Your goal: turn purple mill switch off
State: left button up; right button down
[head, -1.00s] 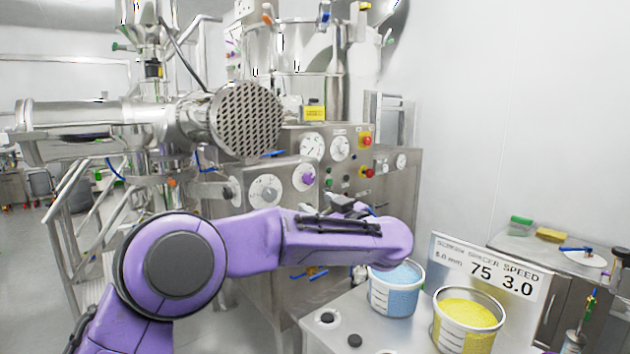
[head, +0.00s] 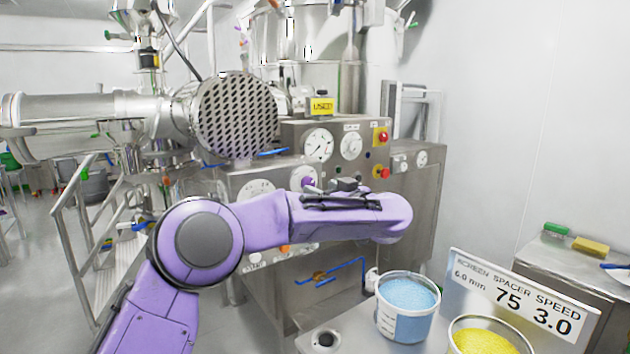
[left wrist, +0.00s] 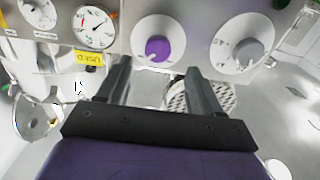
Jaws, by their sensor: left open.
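The purple mill switch is a round purple knob (left wrist: 157,48) on a white dial plate, at the top middle of the left wrist view. In the head view the purple knob (head: 308,184) shows in part on the steel panel, just above my purple arm. My left gripper (left wrist: 160,72) is open and empty, its two dark fingers pointing toward the dial with the knob between their lines. The fingers look apart from the knob. In the head view the gripper (head: 346,185) is mostly hidden behind my forearm. My right gripper is not in view.
A grey knob (left wrist: 249,51) sits beside the purple one. Gauges (head: 318,145) and red buttons (head: 381,137) are on the panel above. A perforated round screen (head: 236,117) juts out at left. Blue (head: 408,294) and yellow (head: 482,342) tubs stand in front.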

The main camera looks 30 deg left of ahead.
aim_at(310, 184)
pick_arm(q)
jog(key=x, duration=0.2)
jog(key=p+x, duration=0.1)
jog(key=x, duration=0.2)
jog(key=shift+w+f, duration=0.2)
jog(key=shift+w, duration=0.1)
jog(key=shift+s+r, duration=0.1)
jog(key=shift+s, duration=0.05)
jog(key=shift+c, duration=0.4)
jog(key=c, duration=1)
